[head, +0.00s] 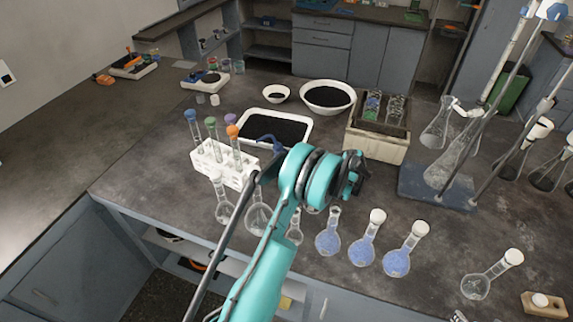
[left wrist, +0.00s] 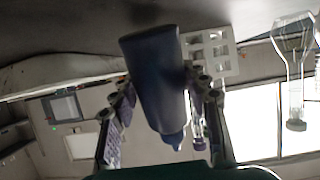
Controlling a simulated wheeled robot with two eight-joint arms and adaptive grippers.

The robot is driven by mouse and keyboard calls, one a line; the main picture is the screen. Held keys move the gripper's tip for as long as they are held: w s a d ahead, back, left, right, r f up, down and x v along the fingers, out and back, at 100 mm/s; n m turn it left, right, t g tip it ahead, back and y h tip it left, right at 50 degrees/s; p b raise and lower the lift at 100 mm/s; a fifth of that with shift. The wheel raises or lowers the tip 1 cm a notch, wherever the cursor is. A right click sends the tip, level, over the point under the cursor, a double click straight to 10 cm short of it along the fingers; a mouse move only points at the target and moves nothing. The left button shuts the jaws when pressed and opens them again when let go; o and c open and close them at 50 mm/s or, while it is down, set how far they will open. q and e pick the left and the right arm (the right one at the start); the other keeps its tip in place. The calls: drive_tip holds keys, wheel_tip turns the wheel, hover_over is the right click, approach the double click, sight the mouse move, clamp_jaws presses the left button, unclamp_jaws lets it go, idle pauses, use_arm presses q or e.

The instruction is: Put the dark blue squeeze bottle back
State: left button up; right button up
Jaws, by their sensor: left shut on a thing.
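The dark blue squeeze bottle (left wrist: 155,75) fills the middle of the left wrist view, with its base toward the dark bench surface at the top of that picture and its narrow blue cap end pointing down in it. My left gripper (left wrist: 162,90) is shut on it, one finger on each side. In the head view only the bottle's curved blue spout (head: 265,139) clearly shows, behind my teal arm and beside the tube rack; my arm hides the gripper there. Whether the base touches the bench is unclear. My right gripper is not in view.
A white rack (head: 207,168) with capped tubes stands left of my arm. Several flasks, some with blue liquid (head: 328,242), line the front. A stand (head: 440,188) is at the right.

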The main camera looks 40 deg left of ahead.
use_arm(q)
drive_tip(key=o, duration=0.8)
drive_tip(key=shift+r, duration=0.1)
drive_tip(key=shift+r+p, duration=0.25)
drive_tip(key=shift+p, duration=0.15)
drive_tip(key=p+v, duration=0.1)
drive_tip(key=v, duration=0.1)
drive_tip(key=p+v, duration=0.1)
drive_tip(key=v, duration=0.2)
drive_tip(key=s+p+v, duration=0.1)
drive_tip(key=v, duration=0.2)
drive_tip(key=shift+r, duration=0.35)
drive_tip(key=shift+r, duration=0.1)
